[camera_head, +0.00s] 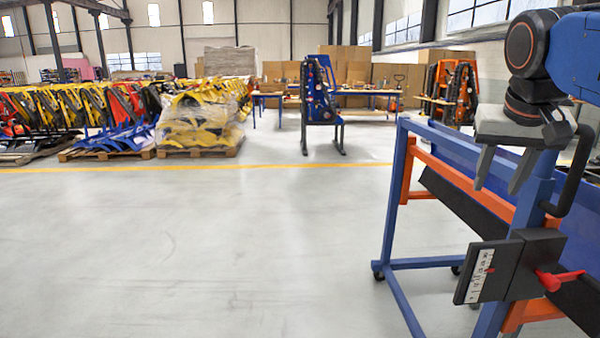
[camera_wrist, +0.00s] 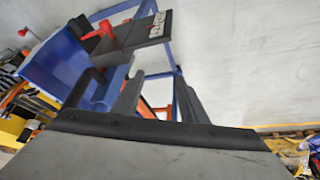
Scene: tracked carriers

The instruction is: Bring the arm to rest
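My gripper (camera_head: 503,175) hangs at the upper right of the head view, fingers pointing down. The two grey fingers stand apart with nothing seen between them. My blue and black arm reaches in from the right edge. The gripper appears in front of or above a wheeled carrier with a blue frame (camera_head: 396,200); I cannot tell the exact gap. In the wrist view the gripper fingers (camera_wrist: 158,100) stick up behind the dark gripper edge, and the carrier's blue panel (camera_wrist: 62,62) lies to their left.
The carrier bears a black box with a white scale (camera_head: 480,276), a red handle (camera_head: 548,281), a black curved handle (camera_head: 575,175) and an orange bar (camera_head: 470,178). Open grey floor (camera_head: 200,240) lies to the left. Pallets with yellow parts (camera_head: 200,120) stand farther back.

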